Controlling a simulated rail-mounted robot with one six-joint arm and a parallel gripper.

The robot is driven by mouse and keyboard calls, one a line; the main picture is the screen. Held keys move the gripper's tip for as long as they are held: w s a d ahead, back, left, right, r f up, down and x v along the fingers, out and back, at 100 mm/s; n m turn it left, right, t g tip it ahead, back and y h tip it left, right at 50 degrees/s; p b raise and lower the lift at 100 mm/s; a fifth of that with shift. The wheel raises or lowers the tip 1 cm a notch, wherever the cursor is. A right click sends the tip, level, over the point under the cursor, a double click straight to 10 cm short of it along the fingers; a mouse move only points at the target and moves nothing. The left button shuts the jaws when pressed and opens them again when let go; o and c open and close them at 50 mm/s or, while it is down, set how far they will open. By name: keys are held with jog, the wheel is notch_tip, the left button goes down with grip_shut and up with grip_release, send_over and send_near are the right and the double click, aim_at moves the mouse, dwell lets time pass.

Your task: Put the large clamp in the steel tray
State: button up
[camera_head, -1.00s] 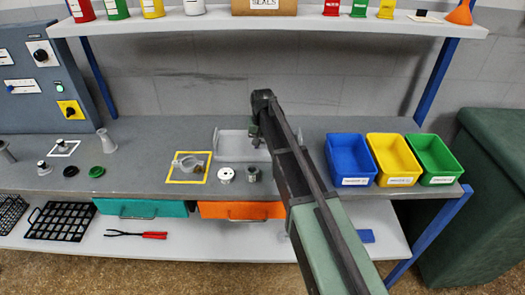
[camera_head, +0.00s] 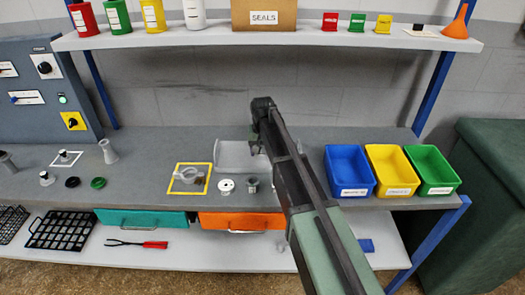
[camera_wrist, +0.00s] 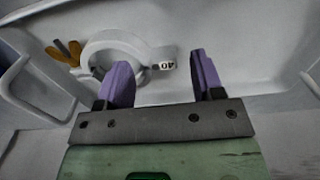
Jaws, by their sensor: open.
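A grey ring-shaped clamp (camera_wrist: 112,48) with a brown wing nut and a tag reading 40 lies inside the steel tray in the wrist view. The grey tray (camera_head: 228,160) stands on the bench in the head view, partly hidden by my arm; its wall (camera_wrist: 235,25) shows in the wrist view. My gripper (camera_wrist: 160,60) is open, its purple fingers apart and empty, with the clamp just beyond the fingertips. In the head view my gripper (camera_head: 257,148) is over the tray. Another ring clamp (camera_head: 187,175) lies in the yellow-outlined square left of the tray.
A white spool-like part (camera_head: 226,186) and a grey cylinder (camera_head: 252,184) stand in front of the tray. Blue (camera_head: 350,188), yellow (camera_head: 393,188) and green (camera_head: 432,187) bins stand to the right. A shelf (camera_head: 300,43) runs above the back of the bench.

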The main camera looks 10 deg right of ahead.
notch_tip(320, 180, up, 11)
jog(key=p, duration=0.9)
jog(key=s+d+n, duration=0.1)
jog(key=s+n, duration=0.1)
jog(key=s, duration=2.5)
jog(key=shift+d+f, duration=0.2)
jog(key=shift+f, duration=0.1)
